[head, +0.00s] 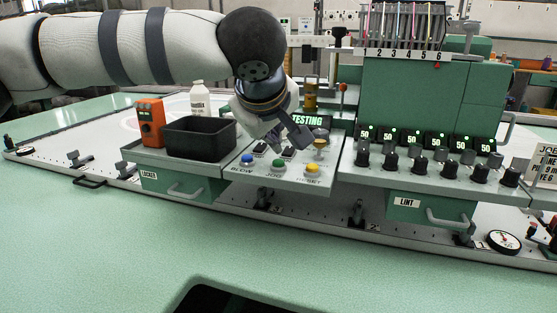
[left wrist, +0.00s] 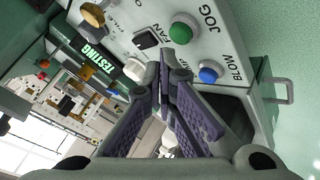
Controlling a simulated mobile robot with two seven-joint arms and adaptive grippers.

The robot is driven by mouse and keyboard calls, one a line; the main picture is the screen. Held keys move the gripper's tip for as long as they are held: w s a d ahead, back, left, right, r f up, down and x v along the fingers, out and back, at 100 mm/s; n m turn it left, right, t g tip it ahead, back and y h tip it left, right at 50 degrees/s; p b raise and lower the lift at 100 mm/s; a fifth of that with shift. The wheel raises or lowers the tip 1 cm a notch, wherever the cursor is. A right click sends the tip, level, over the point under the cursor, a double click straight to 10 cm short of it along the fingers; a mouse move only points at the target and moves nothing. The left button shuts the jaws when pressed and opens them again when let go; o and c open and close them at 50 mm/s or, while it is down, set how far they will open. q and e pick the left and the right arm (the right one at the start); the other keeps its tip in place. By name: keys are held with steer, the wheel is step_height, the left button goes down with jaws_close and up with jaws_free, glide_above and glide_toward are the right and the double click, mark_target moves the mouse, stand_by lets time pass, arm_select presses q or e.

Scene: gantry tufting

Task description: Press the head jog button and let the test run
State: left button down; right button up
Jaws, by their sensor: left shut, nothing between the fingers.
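The green jog button (head: 277,167) sits on the sloped grey panel, between the blue blow button (head: 248,160) and the yellow reset button (head: 312,169). In the left wrist view the green button (left wrist: 186,30) stands beside the JOG label. My left gripper (head: 288,139) is over the panel, behind the jog button in the head view. Its closed fingers (left wrist: 172,66) are empty and appear close to the button, with a gap in the picture. The display (head: 308,121) reads TESTING. My right gripper is not in view.
A black bin (head: 200,139) and an orange device (head: 150,122) stand left of the panel, with a white bottle (head: 200,99) behind. A row of black knobs (head: 436,165) lies to the right. The green surface (head: 120,240) in front is mostly clear.

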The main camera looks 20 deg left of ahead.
mark_target(274, 161)
arm_select(q)
steer(key=shift+r, duration=0.1)
steer(key=shift+r, duration=2.4)
